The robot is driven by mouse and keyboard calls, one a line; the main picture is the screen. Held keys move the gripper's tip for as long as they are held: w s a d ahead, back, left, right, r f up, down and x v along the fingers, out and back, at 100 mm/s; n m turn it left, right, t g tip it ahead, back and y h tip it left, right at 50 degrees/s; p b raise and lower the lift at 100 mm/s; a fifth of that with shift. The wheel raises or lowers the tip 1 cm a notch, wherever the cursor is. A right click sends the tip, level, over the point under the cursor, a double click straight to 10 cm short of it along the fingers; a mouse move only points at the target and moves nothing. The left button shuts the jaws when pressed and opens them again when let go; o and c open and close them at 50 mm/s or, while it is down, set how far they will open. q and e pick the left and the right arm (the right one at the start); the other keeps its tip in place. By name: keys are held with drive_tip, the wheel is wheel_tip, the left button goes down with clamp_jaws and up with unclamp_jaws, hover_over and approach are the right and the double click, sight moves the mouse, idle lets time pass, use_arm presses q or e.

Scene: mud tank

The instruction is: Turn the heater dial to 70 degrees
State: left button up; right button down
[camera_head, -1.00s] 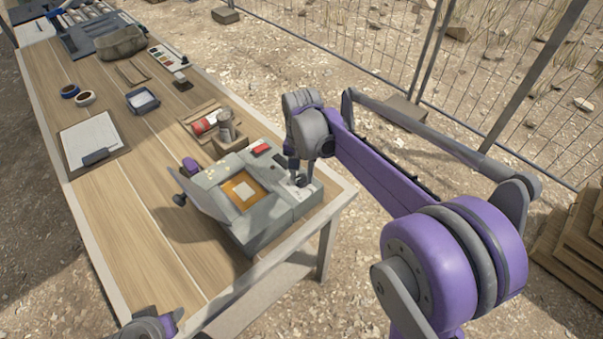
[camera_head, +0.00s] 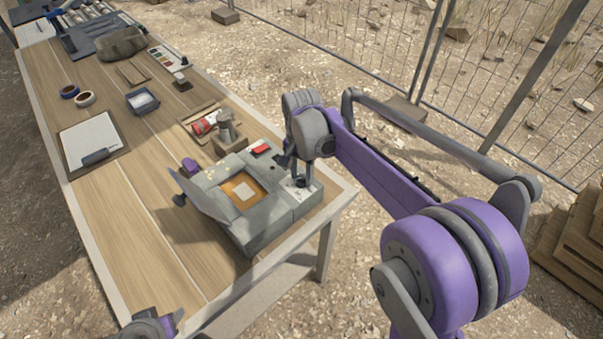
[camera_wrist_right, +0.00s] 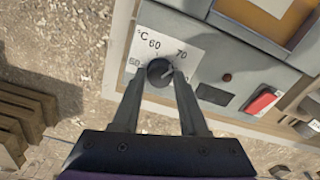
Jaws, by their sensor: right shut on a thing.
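The heater dial (camera_wrist_right: 158,72) is a dark round knob on a white scale plate (camera_wrist_right: 178,37) marked °C, with 60 and 70 readable and a lower number at the left partly covered. A pale mark on the knob points up and right, roughly toward the 70. My right gripper (camera_wrist_right: 157,76) is shut on the dial, a finger on each side. In the head view the grey heater unit (camera_head: 232,208) sits at the table's near right corner, with my right gripper (camera_head: 298,182) over its plate. My left gripper (camera_head: 155,325) is partly cut off at the bottom edge.
A red button (camera_wrist_right: 262,101) and a small dark display (camera_wrist_right: 214,95) lie right of the dial. The unit's raised lid (camera_head: 200,197) tilts to the left. A tray with a red can (camera_head: 204,125) stands behind it.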

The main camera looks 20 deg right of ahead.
sight(301, 178)
drive_tip(key=shift+c, duration=2.2)
unclamp_jaws()
use_arm(q)
drive_tip(key=shift+w+r+p, duration=0.15)
drive_tip(key=shift+r+p, duration=0.2)
drive_tip(key=shift+r, duration=0.1)
use_arm(e)
wheel_tip(301, 178, up, 11)
drive_tip(key=shift+f, duration=0.1)
use_arm(q)
drive_tip(key=shift+w+r+p, duration=0.15)
drive_tip(key=shift+r+p, duration=0.2)
drive_tip(key=shift+r, duration=0.1)
use_arm(e)
drive_tip(key=s+a+f+n+t, duration=0.2)
drive_tip(key=s+f+n, duration=0.3)
drive_tip(key=s, duration=0.5)
drive_tip(key=s+a+f+n+t, duration=0.2)
drive_tip(key=s+f+n, duration=0.4)
drive_tip(key=s, duration=0.4)
drive_tip(key=shift+s+f+t, duration=0.35)
drive_tip(key=shift+t, duration=0.35)
